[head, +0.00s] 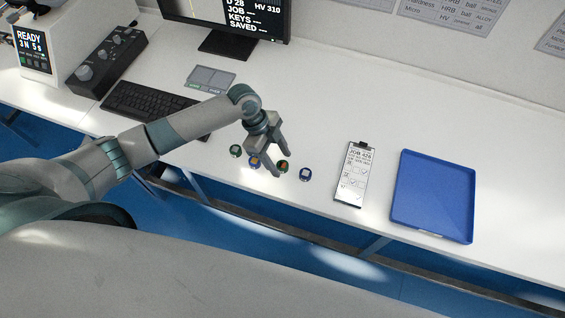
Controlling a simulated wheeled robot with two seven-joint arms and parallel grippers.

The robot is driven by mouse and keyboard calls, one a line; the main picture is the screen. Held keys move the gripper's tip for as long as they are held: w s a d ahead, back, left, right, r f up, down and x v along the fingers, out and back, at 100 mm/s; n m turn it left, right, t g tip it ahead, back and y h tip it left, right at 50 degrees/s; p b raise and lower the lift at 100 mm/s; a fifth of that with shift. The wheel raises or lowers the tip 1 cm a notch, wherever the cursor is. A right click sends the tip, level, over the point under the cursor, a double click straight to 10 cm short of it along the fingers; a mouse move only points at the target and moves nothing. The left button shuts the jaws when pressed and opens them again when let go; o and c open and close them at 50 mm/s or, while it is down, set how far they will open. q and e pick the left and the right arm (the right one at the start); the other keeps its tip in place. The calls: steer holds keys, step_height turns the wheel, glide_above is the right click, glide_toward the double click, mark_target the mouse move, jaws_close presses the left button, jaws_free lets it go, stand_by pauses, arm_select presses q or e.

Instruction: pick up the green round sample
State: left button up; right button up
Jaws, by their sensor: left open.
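Several small round samples lie in a slanting row near the table's front edge. The leftmost is a green round sample (235,151) with a pale top. Next to it is a blue one (254,162) with an orange top, partly hidden by a finger. A second green round one (283,167) has an orange-red top. The rightmost is blue (305,174) with a pale, square-looking top. My left gripper (267,162) is open and points down over the middle of the row, between the orange-topped samples. Its height above them is hard to tell. My right gripper is out of view.
A clipboard (353,176) and an empty blue tray (434,197) lie to the right. A keyboard (155,108), a grey pad (211,79), a control box (108,60) and a monitor (228,18) stand behind and left. The white table (330,105) is clear behind the samples.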

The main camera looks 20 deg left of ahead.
arm_select(q)
steer(key=shift+d+f, duration=0.2)
steer(key=shift+f, duration=0.35)
steer(key=c, duration=1.2)
steer(key=shift+r, duration=0.1)
